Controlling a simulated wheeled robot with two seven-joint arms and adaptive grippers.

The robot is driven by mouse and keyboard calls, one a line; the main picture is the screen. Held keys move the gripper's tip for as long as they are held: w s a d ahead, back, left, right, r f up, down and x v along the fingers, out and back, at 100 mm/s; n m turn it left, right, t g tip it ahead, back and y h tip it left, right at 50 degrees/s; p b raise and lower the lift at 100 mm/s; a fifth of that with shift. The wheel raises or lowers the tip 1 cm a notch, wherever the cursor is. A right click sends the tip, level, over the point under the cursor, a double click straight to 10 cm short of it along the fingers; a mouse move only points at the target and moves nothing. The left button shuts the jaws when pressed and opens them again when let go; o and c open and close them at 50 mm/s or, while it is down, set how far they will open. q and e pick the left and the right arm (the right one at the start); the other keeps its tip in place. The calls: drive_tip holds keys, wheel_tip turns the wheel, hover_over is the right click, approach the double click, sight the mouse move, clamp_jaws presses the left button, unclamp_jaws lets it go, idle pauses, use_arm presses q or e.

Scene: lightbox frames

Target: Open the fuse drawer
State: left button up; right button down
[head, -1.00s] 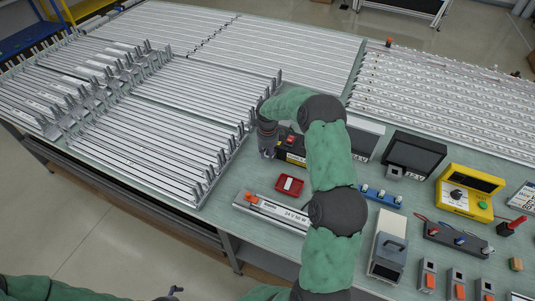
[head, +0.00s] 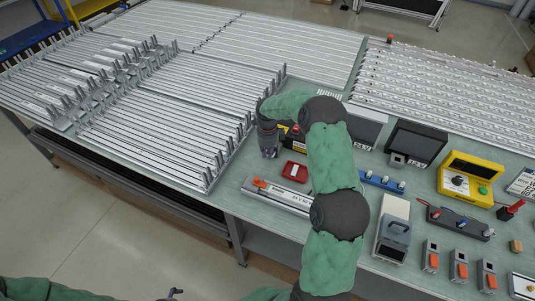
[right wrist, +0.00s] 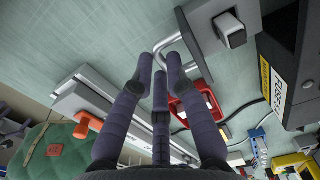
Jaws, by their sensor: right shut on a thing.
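The fuse box is a dark box with a yellow label (head: 293,156), partly behind my right arm in the head view. In the right wrist view its labelled side (right wrist: 278,92) is at the right. A silver U-shaped handle (right wrist: 162,44) sticks out from a grey drawer front (right wrist: 198,48). My right gripper (head: 268,153) is at the handle side of the box. In the right wrist view its fingers (right wrist: 160,66) are closed around the handle. How far the drawer stands out is hard to tell. A dark tip of my left gripper (head: 176,292) shows at the bottom edge.
A red tray (head: 304,178) lies in front of the box, close to the fingers. A long grey power supply with an orange part (head: 280,195) lies nearer the bench edge. Metal rails (head: 180,130) fill the left. A yellow box (head: 470,180) and several switches stand right.

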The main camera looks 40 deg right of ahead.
drive_tip(key=shift+w+d, duration=0.1)
drive_tip(key=shift+d, duration=0.15)
use_arm(q)
drive_tip(key=shift+w+d, duration=0.1)
drive_tip(key=shift+d, duration=0.15)
use_arm(e)
drive_tip(key=c, duration=1.5)
unclamp_jaws()
drive_tip(key=shift+a, duration=0.1)
wheel_tip(320, 180, up, 12)
use_arm(q)
drive_tip(key=shift+r, duration=0.1)
